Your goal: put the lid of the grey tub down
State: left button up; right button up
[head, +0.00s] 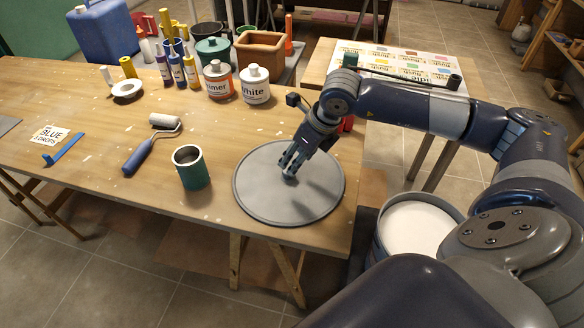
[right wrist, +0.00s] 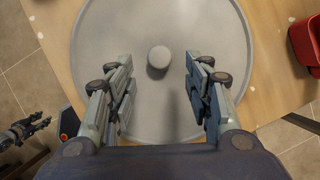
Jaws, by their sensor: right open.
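The round grey lid (head: 255,195) lies flat on the wooden table near its front right corner, its near edge by the table's front edge. Its round knob (right wrist: 158,57) shows in the right wrist view. My right gripper (head: 289,172) is open above the lid, fingers to either side of the knob and not touching it; it also shows in the right wrist view (right wrist: 158,62). The grey tub (head: 378,236) stands uncovered right of the table, with white contents, partly hidden by my arm. A small gripper, likely my left (right wrist: 32,127), shows at the lower left; its jaw state is unclear.
A teal cup (head: 193,172) stands just left of the lid, with a paint roller (head: 150,143) beyond it. Paint cans (head: 255,88) and bottles stand behind. A red object (right wrist: 304,38) lies right of the lid.

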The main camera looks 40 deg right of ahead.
jog(key=b+v, duration=0.1)
jog(key=v, duration=0.4)
jog(key=shift+s+r, duration=0.1)
jog(key=shift+r, duration=0.2)
jog(key=shift+s+f, duration=0.1)
